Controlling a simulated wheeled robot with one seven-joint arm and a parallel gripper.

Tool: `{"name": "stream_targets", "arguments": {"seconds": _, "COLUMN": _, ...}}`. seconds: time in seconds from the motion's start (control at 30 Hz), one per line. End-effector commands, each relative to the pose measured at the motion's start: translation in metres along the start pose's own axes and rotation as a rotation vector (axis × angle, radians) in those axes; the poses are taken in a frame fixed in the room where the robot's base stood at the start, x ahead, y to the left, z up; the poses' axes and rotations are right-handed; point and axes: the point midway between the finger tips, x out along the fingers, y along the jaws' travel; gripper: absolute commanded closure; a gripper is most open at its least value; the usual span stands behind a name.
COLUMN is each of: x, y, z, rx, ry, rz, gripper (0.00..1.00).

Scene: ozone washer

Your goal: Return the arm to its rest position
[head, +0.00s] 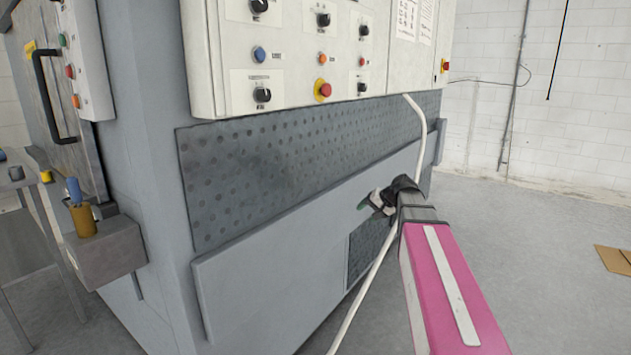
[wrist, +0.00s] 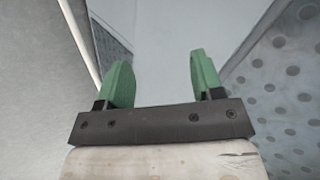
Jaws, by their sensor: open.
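My arm shows as a pink link in the lower right of the head view and reaches forward beside the machine. My gripper (head: 374,204) is at its far end, in front of the machine's lower side. The wrist view shows its two green fingers (wrist: 158,82) apart, with nothing between them. The grey washer (head: 270,250) fills the left and middle of the head view. Its dark dimpled panel (head: 270,170) also shows at the right of the wrist view (wrist: 285,85).
A control box (head: 290,60) with knobs and buttons hangs above the dimpled panel. A white cable (head: 365,285) runs down close to my gripper. A small grey box (head: 105,255) juts out at left. Open floor (head: 540,250) lies at right, with cardboard (head: 614,260).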

Motion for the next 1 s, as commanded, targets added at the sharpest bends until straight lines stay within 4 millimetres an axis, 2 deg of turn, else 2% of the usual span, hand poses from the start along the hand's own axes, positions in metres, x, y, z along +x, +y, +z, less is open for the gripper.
{"name": "stream_targets", "arguments": {"seconds": 0.03, "x": 0.014, "y": 0.014, "z": 0.026, "rx": -0.006, "ry": -0.029, "rz": 0.048, "gripper": 0.39}}
{"name": "stream_targets", "arguments": {"seconds": 0.3, "x": 0.065, "y": 0.087, "z": 0.133, "rx": -0.069, "ry": -0.169, "rz": 0.315, "gripper": 0.39}}
{"name": "stream_targets", "arguments": {"seconds": 0.5, "x": 0.08, "y": 0.136, "z": 0.208, "rx": -0.141, "ry": -0.274, "rz": 0.504, "gripper": 0.39}}
{"name": "stream_targets", "arguments": {"seconds": 0.6, "x": 0.082, "y": 0.154, "z": 0.238, "rx": -0.177, "ry": -0.317, "rz": 0.582, "gripper": 0.39}}
{"name": "stream_targets", "arguments": {"seconds": 0.7, "x": 0.082, "y": 0.167, "z": 0.259, "rx": -0.206, "ry": -0.348, "rz": 0.639, "gripper": 0.39}}
{"name": "stream_targets", "arguments": {"seconds": 0.8, "x": 0.082, "y": 0.175, "z": 0.27, "rx": -0.224, "ry": -0.367, "rz": 0.673, "gripper": 0.39}}
{"name": "stream_targets", "arguments": {"seconds": 1.0, "x": 0.082, "y": 0.178, "z": 0.274, "rx": -0.234, "ry": -0.375, "rz": 0.69, "gripper": 0.39}}
